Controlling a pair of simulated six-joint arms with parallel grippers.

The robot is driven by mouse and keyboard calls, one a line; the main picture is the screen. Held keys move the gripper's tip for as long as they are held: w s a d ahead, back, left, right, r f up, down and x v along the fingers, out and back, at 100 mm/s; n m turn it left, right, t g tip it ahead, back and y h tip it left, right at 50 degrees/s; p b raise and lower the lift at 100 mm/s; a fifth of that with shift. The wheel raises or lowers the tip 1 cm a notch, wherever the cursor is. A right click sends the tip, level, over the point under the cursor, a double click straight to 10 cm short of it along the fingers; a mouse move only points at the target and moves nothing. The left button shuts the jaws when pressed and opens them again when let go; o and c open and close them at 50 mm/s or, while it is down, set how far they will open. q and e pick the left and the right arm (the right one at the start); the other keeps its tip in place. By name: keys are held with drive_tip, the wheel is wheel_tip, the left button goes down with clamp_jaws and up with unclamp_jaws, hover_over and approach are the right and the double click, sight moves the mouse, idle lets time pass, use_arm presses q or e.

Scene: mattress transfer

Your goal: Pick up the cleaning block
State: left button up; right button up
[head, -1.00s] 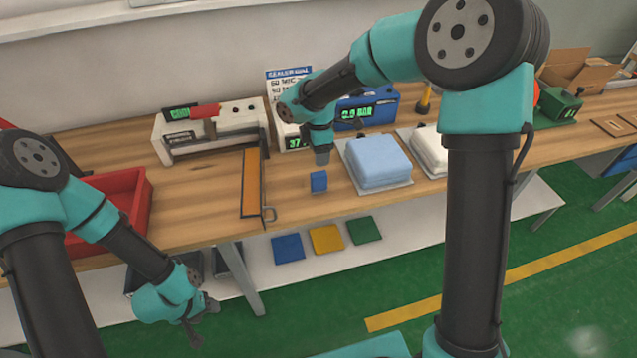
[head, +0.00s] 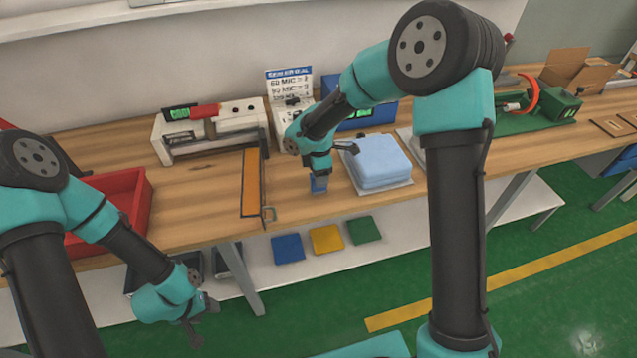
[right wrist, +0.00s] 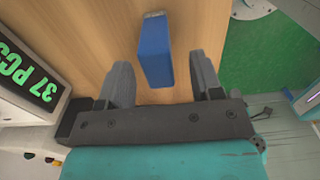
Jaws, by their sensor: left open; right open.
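In the right wrist view the block (right wrist: 155,48) shows between the two open fingers of the right gripper (right wrist: 160,65), with a gap on each side. My left gripper (head: 202,318) is open and empty, low in front of the table's edge.
A sealer with a red handle (head: 205,113), an orange-topped strip (head: 250,183) and a red bin (head: 140,200) are to the left. A counter with a green display (right wrist: 35,80) stands close to the right gripper. Coloured pads lie on the shelf below.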

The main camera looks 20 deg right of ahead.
drive_tip(key=shift+f, duration=2.3)
drive_tip(key=shift+w, duration=0.1)
drive_tip(key=shift+c, duration=0.3)
drive_tip(key=c, duration=1)
drive_tip(key=shift+c, duration=0.2)
drive_tip(key=shift+r, duration=0.15)
